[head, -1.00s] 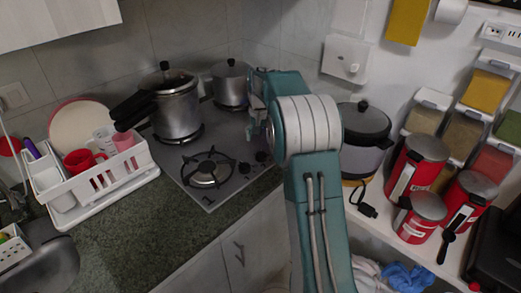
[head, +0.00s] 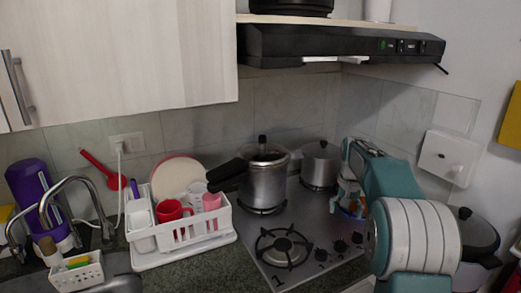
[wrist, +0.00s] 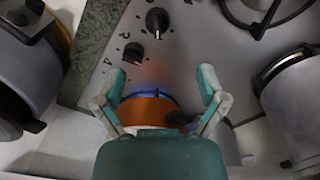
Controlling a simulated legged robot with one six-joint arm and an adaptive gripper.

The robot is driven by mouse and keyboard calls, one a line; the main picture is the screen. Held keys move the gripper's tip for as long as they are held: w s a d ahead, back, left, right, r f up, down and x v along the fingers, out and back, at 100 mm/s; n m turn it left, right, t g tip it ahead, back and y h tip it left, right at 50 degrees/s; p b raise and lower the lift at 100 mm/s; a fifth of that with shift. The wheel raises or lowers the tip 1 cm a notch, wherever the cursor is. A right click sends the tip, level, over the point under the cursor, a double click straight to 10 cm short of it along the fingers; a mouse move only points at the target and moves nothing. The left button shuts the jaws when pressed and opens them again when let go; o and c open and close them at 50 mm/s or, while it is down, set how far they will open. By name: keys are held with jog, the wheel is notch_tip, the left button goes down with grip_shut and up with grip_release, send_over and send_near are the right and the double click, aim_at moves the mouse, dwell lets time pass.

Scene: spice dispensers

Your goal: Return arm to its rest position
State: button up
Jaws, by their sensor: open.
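My arm, teal with a pale ribbed joint, rises at the right of the head view and folds over the right side of the stove. My gripper (head: 348,198) hangs down near the stove knobs, partly hidden by my arm. In the wrist view my gripper (wrist: 160,82) has its two fingers spread wide apart. A round orange-brown thing with a blue rim (wrist: 150,106) shows between and below the fingers. I cannot tell what it is or whether it touches my gripper.
The stove (head: 267,266) holds a large pot (head: 265,180) and a smaller pot (head: 320,165). A white dish rack (head: 205,226) stands left. A dark cooker (head: 478,235) is behind my arm. The range hood (head: 340,44) and cabinet (head: 120,65) overhang the counter.

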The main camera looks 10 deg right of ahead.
jog(key=s+a+r+n+t, duration=0.1)
jog(key=s+a+r, duration=0.4)
jog(key=s, duration=0.2)
jog(key=s+a+r+n+t, duration=0.2)
jog(key=s+a+r, duration=0.3)
jog(key=s, duration=0.3)
jog(key=s+a+f+n+t, duration=0.1)
jog(key=s+a+f, duration=0.1)
jog(key=s, duration=0.7)
jog(key=s+a+f+n+t, duration=0.1)
jog(key=s+a+f, duration=0.2)
jog(key=s, duration=0.6)
jog(key=shift+s+a+f+n+t, duration=0.3)
jog(key=shift+s+a+n, duration=0.1)
jog(key=shift+a, duration=0.3)
